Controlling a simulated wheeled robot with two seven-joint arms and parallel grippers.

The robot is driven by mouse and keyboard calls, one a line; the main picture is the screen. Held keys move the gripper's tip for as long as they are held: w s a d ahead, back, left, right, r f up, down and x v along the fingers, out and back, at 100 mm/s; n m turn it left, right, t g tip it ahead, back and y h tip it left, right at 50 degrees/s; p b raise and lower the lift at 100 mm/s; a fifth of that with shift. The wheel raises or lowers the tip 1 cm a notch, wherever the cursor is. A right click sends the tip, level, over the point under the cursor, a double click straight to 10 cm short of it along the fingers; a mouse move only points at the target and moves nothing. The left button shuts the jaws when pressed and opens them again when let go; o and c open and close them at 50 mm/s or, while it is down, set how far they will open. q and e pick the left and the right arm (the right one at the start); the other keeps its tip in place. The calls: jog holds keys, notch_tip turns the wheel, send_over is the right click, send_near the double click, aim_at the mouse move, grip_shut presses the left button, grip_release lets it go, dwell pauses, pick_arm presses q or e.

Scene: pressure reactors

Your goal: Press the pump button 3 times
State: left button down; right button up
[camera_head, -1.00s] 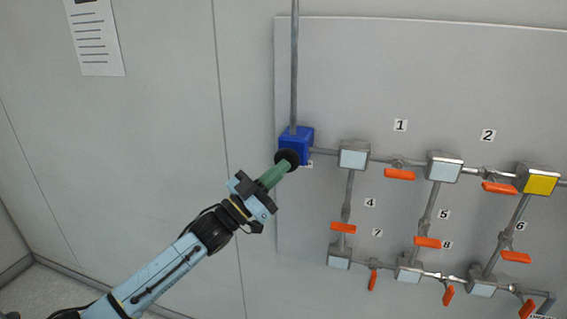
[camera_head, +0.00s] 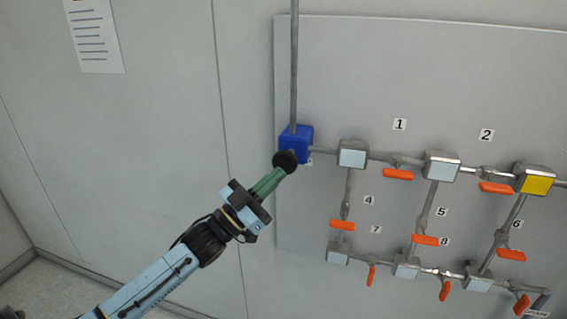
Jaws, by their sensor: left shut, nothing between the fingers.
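The pump is a blue box (camera_head: 296,138) at the left end of the pipe network on the wall panel. A round black button (camera_head: 285,161) sits on its front, low on the box. My left gripper (camera_head: 279,172) is shut and empty, its green fingers pointing up and right at the button. The fingertips are at the button's lower left edge in the picture; I cannot tell whether they touch it. My right gripper is not in view.
A grey panel (camera_head: 420,60) carries pipes with several grey boxes, one yellow-faced box (camera_head: 537,184) and several orange valve handles (camera_head: 398,174) right of the pump. A paper sheet (camera_head: 95,35) hangs at upper left.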

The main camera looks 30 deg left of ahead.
pick_arm(q)
jog(key=s+p, duration=0.1)
jog(key=s, duration=0.1)
jog(key=s+d, duration=0.1)
jog(key=s, duration=0.1)
jog(key=shift+r+p, duration=0.1)
jog(key=shift+p, duration=0.25)
dwell(2.2)
